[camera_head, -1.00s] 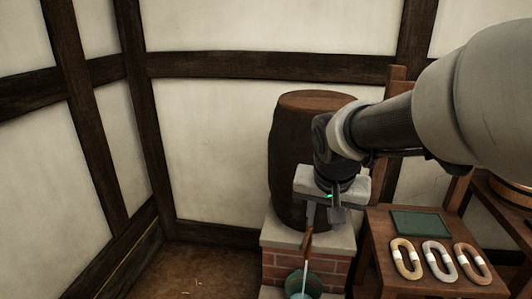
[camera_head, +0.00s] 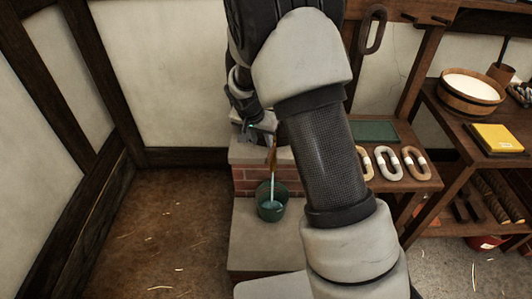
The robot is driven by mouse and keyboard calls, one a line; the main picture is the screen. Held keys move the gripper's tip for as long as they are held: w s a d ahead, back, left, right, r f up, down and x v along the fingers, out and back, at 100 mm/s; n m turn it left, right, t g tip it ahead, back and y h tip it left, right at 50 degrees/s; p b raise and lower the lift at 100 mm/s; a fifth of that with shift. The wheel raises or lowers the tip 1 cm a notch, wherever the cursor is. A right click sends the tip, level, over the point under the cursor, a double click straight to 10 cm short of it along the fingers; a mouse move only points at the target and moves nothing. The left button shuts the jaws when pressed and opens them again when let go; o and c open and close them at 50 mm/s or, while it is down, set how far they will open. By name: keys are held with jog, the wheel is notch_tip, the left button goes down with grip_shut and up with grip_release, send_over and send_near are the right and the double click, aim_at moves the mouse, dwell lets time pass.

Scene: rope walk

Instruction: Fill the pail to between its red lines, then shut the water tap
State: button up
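The green pail (camera_head: 265,214) stands upright on the stone step below the tap. A thin pale stream of water (camera_head: 272,186) falls from the wooden tap (camera_head: 272,158) into it, and pale water shows inside. The water's exact level and the red lines cannot be made out. My gripper (camera_head: 267,136) is at the top of the tap, in front of the barrel's place. My arm hides the barrel. The fingers are small and partly covered, so I cannot tell whether they grip the tap's handle.
The brick stand (camera_head: 246,181) rises behind the pail on the stone step (camera_head: 251,246). At right, a wooden bench (camera_head: 415,180) holds rope coils and a green mat (camera_head: 376,132). Shelves (camera_head: 455,120) stand farther right. The floor (camera_head: 170,230) at left is mostly clear.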

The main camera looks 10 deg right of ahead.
aim_at(270, 155)
jog(key=x, duration=1.1)
jog(key=shift+b, duration=0.3)
